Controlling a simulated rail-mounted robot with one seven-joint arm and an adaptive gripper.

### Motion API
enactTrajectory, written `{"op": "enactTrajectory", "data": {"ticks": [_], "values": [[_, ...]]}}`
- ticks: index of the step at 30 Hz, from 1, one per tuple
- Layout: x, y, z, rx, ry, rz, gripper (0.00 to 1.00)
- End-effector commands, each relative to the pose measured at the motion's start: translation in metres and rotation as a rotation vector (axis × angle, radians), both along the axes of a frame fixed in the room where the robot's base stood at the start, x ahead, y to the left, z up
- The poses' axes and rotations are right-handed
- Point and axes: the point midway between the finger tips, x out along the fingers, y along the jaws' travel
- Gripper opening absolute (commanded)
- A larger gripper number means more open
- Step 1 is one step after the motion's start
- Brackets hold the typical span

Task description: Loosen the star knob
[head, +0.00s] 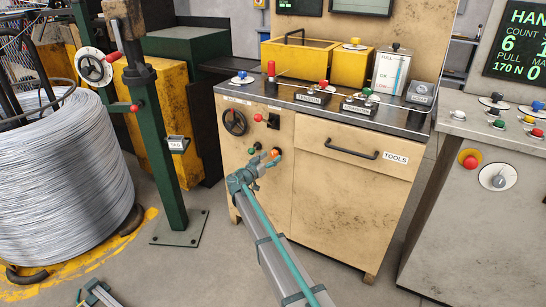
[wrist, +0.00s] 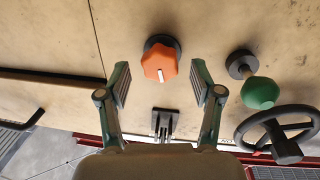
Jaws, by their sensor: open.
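The star knob (wrist: 160,62) is orange and lobed, on a dark round collar on the beige cabinet front. It shows in the wrist view between the two fingertips of my gripper (wrist: 160,78), with a gap on each side. The head view shows the star knob (head: 277,151) just beyond my gripper (head: 267,158), partly covered by a finger. My gripper is open and empty. I cannot tell exactly how far the tips are from the panel.
A green ball knob (wrist: 260,93) and a black handwheel (wrist: 285,136) are right of the star knob in the wrist view. A small switch (wrist: 165,121) sits close below it. A drawer handle (head: 351,149) is to the right in the head view.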

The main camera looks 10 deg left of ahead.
Motion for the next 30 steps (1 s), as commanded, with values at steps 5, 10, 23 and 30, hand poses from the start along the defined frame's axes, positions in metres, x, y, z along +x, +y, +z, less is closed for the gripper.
{"op": "enactTrajectory", "data": {"ticks": [5, 10, 23, 30], "values": [[0.016, -0.008, 0.000, 0.000, 0.000, 0.001, 0.65], [0.021, -0.011, 0.000, -0.001, 0.001, 0.001, 0.65], [0.020, -0.011, 0.000, -0.001, 0.001, 0.001, 0.30], [0.020, -0.011, 0.000, -0.002, 0.001, 0.000, 0.05]]}}
